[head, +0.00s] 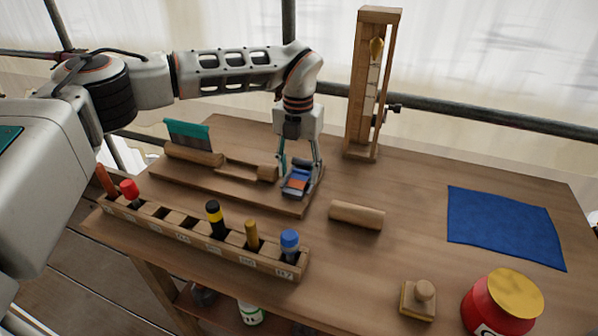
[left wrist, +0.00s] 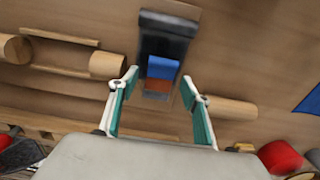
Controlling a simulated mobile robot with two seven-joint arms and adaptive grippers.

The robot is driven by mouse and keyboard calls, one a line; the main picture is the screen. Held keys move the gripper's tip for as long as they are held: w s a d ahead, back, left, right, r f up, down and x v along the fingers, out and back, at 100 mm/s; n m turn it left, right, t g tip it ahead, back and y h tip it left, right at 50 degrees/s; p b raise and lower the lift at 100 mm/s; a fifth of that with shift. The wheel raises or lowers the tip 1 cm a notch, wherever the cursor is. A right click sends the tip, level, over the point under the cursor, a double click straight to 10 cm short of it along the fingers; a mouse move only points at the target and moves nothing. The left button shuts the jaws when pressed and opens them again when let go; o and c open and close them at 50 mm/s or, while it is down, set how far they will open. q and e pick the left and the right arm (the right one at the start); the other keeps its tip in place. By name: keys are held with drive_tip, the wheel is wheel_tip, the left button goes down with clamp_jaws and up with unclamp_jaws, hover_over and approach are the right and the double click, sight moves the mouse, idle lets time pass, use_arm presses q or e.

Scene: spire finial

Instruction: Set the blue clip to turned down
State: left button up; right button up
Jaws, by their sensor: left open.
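The blue clip (head: 298,181) sits on the right end of a wooden board, with an orange-brown patch beside the blue part and a dark grey mount around it. In the left wrist view the blue clip (left wrist: 163,67) lies in front of the black mount (left wrist: 167,33). My left gripper (head: 300,168) is open and points down over the clip. In the left wrist view its two teal-padded fingers (left wrist: 160,82) stand apart on either side of the clip. I cannot tell whether the fingers touch it. My right gripper is not in view.
A wooden roller (head: 356,214) lies right of the board. A teal comb-like piece (head: 188,134) stands at its left. A tall wooden frame (head: 360,85) rises behind. A slotted rack (head: 185,238) with several tools lies in front. A blue cloth (head: 505,226) and red jar (head: 503,303) lie right.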

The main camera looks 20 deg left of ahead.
use_arm(q)
drive_tip(key=shift+f, duration=0.3)
drive_tip(key=c, duration=1.1)
drive_tip(key=shift+w+f, duration=0.1)
drive_tip(key=shift+w+f+g+b, duration=0.1)
drive_tip(key=shift+f+g+b, duration=0.2)
drive_tip(key=shift+g, duration=0.3)
drive_tip(key=shift+w+f+g+b, duration=0.15)
drive_tip(key=shift+g+b, duration=0.1)
drive_tip(key=shift+g, duration=0.35)
drive_tip(key=shift+r, duration=0.1)
drive_tip(key=o, duration=1.1)
